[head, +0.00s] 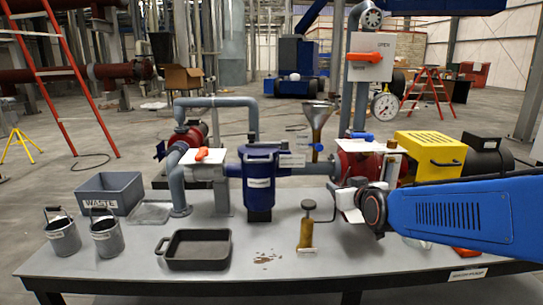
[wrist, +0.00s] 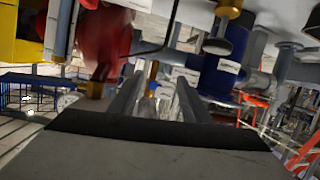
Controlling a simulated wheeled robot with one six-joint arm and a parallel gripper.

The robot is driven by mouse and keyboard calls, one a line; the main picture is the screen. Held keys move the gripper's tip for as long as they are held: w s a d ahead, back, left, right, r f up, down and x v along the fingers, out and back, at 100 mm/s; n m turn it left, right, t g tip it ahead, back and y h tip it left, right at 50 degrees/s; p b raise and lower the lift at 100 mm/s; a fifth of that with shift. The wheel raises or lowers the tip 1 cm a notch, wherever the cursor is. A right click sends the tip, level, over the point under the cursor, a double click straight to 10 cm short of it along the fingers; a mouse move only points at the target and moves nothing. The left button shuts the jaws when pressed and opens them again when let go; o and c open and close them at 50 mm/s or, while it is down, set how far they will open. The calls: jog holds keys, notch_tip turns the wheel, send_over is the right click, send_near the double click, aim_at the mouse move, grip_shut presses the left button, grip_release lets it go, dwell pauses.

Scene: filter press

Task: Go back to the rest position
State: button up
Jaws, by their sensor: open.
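My gripper (head: 345,203) is at the end of my blue arm, which reaches in from the right in the head view. It is above the table, just right of the brass hand piece with a dark knob (head: 307,230) and in front of the red pump (head: 358,160). In the wrist view my gripper (wrist: 160,82) shows two grey fingers spread apart, with no object held between them. That view is upside down. The brass piece (wrist: 230,8) hangs at its top right, beside the blue filter housing (wrist: 222,75), apart from the fingers. The fingertips are small in the head view.
The blue filter housing (head: 260,182), grey pipes and a funnel (head: 318,122) stand behind the gripper. A yellow guard (head: 430,150) stands close behind my arm. A black tray (head: 197,250), two metal pails and a WASTE bin (head: 112,190) are at left. The front centre table is mostly clear.

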jog(key=s+d+f+g, duration=0.1)
jog(key=s+f+g, duration=0.2)
jog(key=s, duration=0.7)
jog(key=s+d+f+m+g, duration=0.1)
jog(key=s+d+f+g, duration=0.1)
jog(key=s, duration=0.9)
jog(key=s+d+f+m+g+h, duration=0.1)
jog(key=s+f+g, duration=0.4)
jog(key=s, duration=0.6)
jog(key=shift+s+d+f, duration=0.2)
jog(key=shift+d+f, duration=0.3)
jog(key=shift+f, duration=0.15)
